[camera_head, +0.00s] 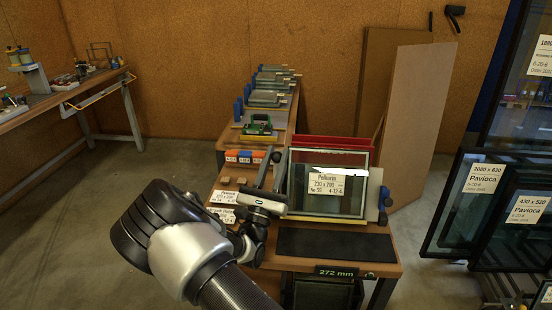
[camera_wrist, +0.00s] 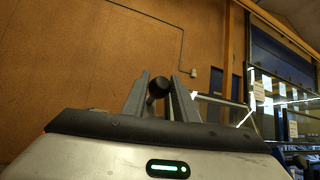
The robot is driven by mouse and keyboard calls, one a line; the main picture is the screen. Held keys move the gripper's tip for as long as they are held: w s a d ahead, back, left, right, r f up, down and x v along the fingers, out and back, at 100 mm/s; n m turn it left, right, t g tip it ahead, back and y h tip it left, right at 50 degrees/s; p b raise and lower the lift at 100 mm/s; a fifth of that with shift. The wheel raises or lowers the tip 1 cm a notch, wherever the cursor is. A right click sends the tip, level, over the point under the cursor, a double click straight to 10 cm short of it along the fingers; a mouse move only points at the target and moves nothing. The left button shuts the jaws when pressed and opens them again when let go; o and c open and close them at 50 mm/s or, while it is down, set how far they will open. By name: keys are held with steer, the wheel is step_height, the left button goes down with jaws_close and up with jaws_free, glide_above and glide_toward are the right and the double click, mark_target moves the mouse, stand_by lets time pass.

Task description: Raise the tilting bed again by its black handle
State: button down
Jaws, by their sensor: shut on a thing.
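The tilting bed (camera_head: 331,142) shows as a red panel edge behind a framed glass pane (camera_head: 328,185), which stands steeply and carries a white "Pelkorin" label. My gripper (camera_head: 270,168) is at the left side of this frame, its two fingers pointing up and away from my wrist. In the wrist view, the round black handle (camera_wrist: 158,87) sits between the two fingers of my gripper (camera_wrist: 160,92), which are shut on it. In the head view my gripper hides most of the handle.
The workbench (camera_head: 385,250) has a dark mat (camera_head: 335,244) in front of the frame. Labelled cards (camera_head: 222,197) and small wooden blocks lie left of my gripper. Leaning boards (camera_head: 417,125) stand behind. Large glass frames (camera_head: 465,205) stand at right, with bare floor between.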

steer(key=shift+d+f, duration=0.15)
steer(key=shift+d, duration=0.05)
steer(key=c, duration=1.4)
jaws_free()
steer(key=shift+c, duration=0.2)
steer(key=shift+a, duration=0.1)
steer(key=v, duration=1.7)
steer(key=shift+s+f, duration=0.1)
steer(key=shift+s, duration=0.05)
